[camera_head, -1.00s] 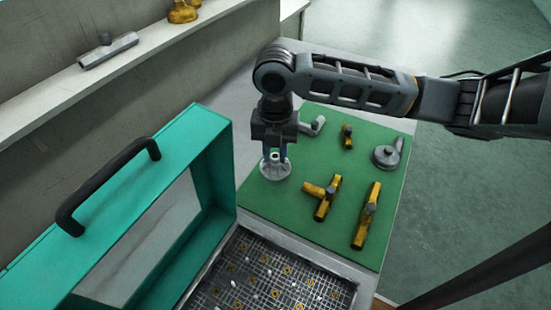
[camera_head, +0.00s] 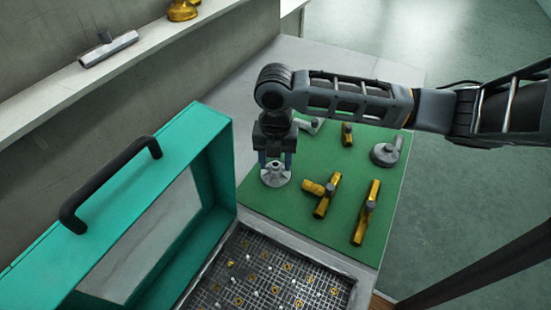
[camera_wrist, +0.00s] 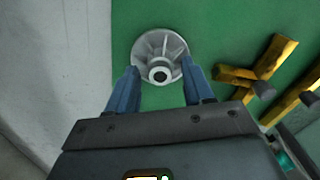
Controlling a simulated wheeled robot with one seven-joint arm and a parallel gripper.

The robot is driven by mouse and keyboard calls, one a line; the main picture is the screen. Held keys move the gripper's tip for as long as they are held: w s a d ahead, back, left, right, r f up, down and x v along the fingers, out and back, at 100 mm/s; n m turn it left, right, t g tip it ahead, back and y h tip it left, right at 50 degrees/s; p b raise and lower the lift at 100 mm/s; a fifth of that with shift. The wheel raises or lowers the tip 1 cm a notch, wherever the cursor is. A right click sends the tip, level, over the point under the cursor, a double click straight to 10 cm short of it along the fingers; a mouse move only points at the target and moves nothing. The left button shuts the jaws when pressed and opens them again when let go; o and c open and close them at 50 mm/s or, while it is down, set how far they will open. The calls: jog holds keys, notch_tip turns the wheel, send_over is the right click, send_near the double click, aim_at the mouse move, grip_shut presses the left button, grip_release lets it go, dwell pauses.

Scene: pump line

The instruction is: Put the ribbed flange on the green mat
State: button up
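The ribbed flange (camera_head: 275,175) is a light grey disc with ribs and a raised hub. It lies flat on the green mat (camera_head: 300,225), near the mat's left edge. It also shows in the wrist view (camera_wrist: 160,57), with the dark bore of its hub facing up. My gripper (camera_head: 275,165) is just above the flange, pointing down. Its blue fingers (camera_wrist: 160,90) are spread wide in the wrist view, one on each side of the hub, with a gap to it. The gripper is open and holds nothing.
A brass tee (camera_head: 322,194), a brass valve (camera_head: 366,212), a small brass fitting (camera_head: 347,134), a grey round part (camera_head: 386,153) and a grey elbow (camera_head: 310,125) share the mat. A teal frame with a black handle (camera_head: 110,185) stands left, beside a grid tray (camera_head: 262,275).

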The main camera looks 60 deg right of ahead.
aim_at(276, 164)
notch_tip(276, 164, up, 12)
jog(key=shift+r, duration=0.2)
dwell(0.5)
dwell(1.3)
